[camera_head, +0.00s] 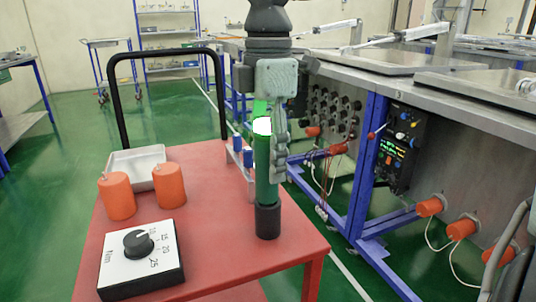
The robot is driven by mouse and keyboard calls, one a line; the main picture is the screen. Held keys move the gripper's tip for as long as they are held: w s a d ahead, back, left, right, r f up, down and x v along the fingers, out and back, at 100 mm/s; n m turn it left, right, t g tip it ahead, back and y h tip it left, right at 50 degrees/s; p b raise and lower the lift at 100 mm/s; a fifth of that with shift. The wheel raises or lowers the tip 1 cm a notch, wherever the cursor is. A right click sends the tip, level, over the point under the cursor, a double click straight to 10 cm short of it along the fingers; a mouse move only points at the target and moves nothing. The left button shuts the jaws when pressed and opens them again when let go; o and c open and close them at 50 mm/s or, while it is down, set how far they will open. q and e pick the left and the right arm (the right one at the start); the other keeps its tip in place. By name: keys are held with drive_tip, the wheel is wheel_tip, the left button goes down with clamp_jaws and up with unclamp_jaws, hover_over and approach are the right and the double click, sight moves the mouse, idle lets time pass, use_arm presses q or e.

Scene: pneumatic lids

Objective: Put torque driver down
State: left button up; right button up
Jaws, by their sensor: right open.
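The torque driver, a green cylinder (265,180) with a black lower end (267,222), is upright at the right side of the red cart top (215,250). Its black end appears to rest on the cart. My right gripper (271,130) comes down from above around the driver's upper part, with its jaws open. One grey finger shows along the driver's right side; the other is mostly hidden. The gripper covers the top of the driver. My left gripper is not in view.
A white dial box (118,271) and two orange cylinders (117,197) (168,186) stand on the cart's left. A grey tray (136,162) is behind them. A blue-and-grey fixture (238,150) is close to the driver. A workbench with a control panel (400,148) stands right.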

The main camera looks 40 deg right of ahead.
drive_tip(key=shift+r, duration=0.25)
drive_tip(key=shift+r+p, duration=0.6)
drive_tip(key=shift+p, duration=0.4)
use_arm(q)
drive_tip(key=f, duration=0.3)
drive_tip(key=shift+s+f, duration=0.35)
use_arm(e)
wheel_tip(320, 180, up, 12)
drive_tip(key=shift+f, duration=0.25)
